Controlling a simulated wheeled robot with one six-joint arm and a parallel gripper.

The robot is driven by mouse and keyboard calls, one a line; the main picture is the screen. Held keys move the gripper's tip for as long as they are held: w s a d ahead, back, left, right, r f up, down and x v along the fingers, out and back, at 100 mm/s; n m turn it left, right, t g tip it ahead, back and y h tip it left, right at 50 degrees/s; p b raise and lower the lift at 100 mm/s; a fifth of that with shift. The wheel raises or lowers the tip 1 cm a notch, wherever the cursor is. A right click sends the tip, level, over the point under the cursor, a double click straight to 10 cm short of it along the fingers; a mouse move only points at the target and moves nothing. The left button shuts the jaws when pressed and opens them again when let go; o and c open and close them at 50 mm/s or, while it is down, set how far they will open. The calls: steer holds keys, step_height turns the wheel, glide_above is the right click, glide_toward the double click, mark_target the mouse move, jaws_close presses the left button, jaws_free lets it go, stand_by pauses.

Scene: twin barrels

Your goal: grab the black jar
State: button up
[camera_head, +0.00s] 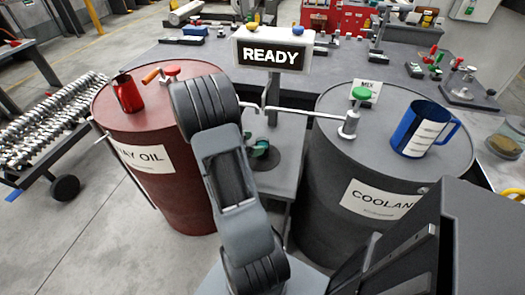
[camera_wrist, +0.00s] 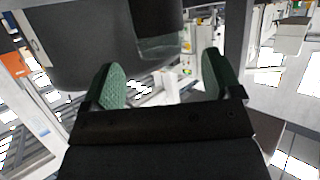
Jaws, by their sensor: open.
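I cannot make out a black jar for certain in either view. My gripper (camera_wrist: 160,66) is open in the wrist view, with green pads on its two fingers and no object held between them. A dark upright shape (camera_wrist: 155,18) with a paler lower part stands at the top, beyond the fingers; I cannot tell what it is. In the head view my raised arm hides part of the middle. Green and dark parts show behind it, between the barrels, but I cannot tell whether they are my gripper.
A red barrel (camera_head: 120,180) stands left, bearing a red can (camera_head: 128,94). A dark grey coolant barrel (camera_head: 320,190) stands right, bearing a blue mug (camera_head: 422,130) and a green-knobbed valve (camera_head: 360,94). A READY sign (camera_head: 272,54) rises between them. Open floor lies at lower left.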

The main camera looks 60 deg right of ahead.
mark_target(268, 142)
steer(key=x, duration=0.5)
steer(key=shift+w+b, duration=0.1)
steer(key=shift+b, duration=0.3)
steer(key=c, duration=1.1)
